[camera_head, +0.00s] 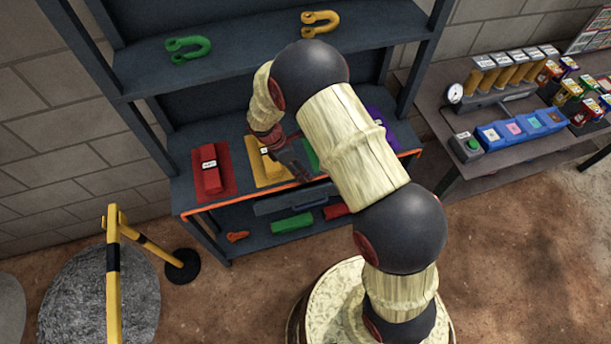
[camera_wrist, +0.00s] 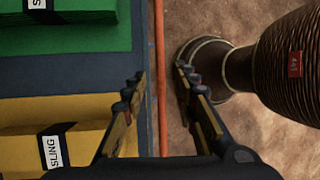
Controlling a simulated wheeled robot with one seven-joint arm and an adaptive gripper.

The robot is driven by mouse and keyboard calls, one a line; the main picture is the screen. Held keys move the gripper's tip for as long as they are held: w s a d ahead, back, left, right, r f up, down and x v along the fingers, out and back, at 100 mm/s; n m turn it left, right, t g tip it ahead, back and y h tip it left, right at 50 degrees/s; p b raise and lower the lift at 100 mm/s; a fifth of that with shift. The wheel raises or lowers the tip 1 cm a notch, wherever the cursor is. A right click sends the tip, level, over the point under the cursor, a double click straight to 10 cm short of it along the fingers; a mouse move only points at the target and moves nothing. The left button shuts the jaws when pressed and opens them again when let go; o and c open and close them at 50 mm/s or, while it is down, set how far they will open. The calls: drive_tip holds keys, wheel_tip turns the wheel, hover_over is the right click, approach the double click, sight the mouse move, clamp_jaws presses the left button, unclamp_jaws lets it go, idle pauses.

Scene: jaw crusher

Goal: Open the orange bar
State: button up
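The orange bar (camera_head: 240,199) runs along the front edge of the shelf's middle board in the head view. In the wrist view the orange bar (camera_wrist: 160,60) is a thin upright line just off the dark shelf edge. My gripper (camera_wrist: 162,80) is open, with one finger on each side of the bar's line. I cannot tell how far the fingertips are from the bar in depth. In the head view my gripper (camera_head: 297,168) is over the shelf's front edge, partly hidden by my arm.
A red sling (camera_head: 209,170), a yellow sling (camera_wrist: 60,150) and a green sling (camera_wrist: 70,12) lie on the shelf board. Shackles (camera_head: 188,48) sit above. A yellow barrier (camera_head: 113,260) stands at left, a table (camera_head: 480,165) at right.

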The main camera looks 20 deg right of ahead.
drive_tip(key=shift+x, duration=1.45)
drive_tip(key=shift+c, duration=0.9)
clamp_jaws()
